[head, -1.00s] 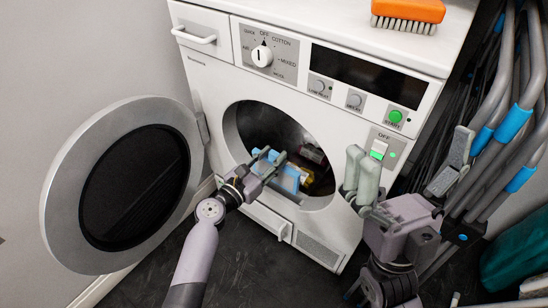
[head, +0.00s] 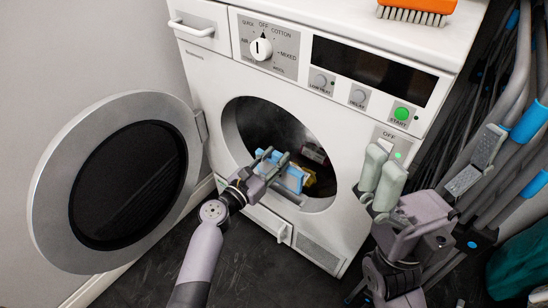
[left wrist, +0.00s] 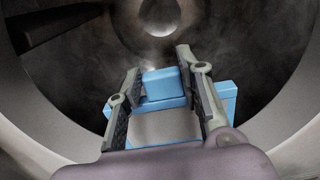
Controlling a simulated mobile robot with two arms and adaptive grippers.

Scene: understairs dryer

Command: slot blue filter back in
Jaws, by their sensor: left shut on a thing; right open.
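The blue filter (head: 291,177) is at the lower rim of the dryer's round door opening. It also shows in the left wrist view (left wrist: 164,84), with a blue frame around a pale panel. My left gripper (head: 272,158) is shut on the filter; in the left wrist view its fingers (left wrist: 158,92) lie on either side of the filter's blue top part. Whether the filter sits in its slot I cannot tell; the slot is hidden. My right gripper (head: 379,178) is open and empty, in front of the dryer's right side near the OFF switch.
The dryer door (head: 126,180) stands wide open at the left. Dark and yellow items (head: 311,163) lie in the drum. An orange brush (head: 416,10) is on top. Folded metal frames (head: 510,130) crowd the right side.

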